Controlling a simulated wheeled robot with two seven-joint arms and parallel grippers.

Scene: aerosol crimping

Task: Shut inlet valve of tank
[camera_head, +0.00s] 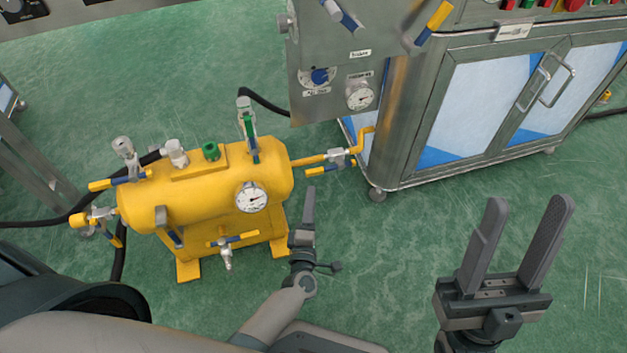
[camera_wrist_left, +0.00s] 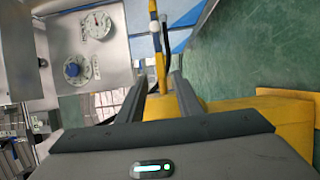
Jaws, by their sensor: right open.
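The yellow tank (camera_head: 190,190) stands on the floor, with a dial gauge (camera_head: 252,197) on its front. A yellow pipe (camera_head: 308,161) joins its right end to the steel cabinet, with a valve (camera_head: 339,156) in line. That valve's yellow-and-blue lever (camera_head: 322,171) lies roughly along the pipe. My left gripper (camera_head: 309,190) is just below this lever in the picture, seen edge-on. In the left wrist view, its fingers (camera_wrist_left: 159,80) are apart and empty, with the yellow pipe (camera_wrist_left: 158,65) beyond them. My right gripper (camera_head: 530,204) is open and empty over the floor at right.
A steel panel (camera_head: 335,85) with a gauge and blue knob hangs above the pipe. The cabinet (camera_head: 480,110) stands behind. Black hoses run left.

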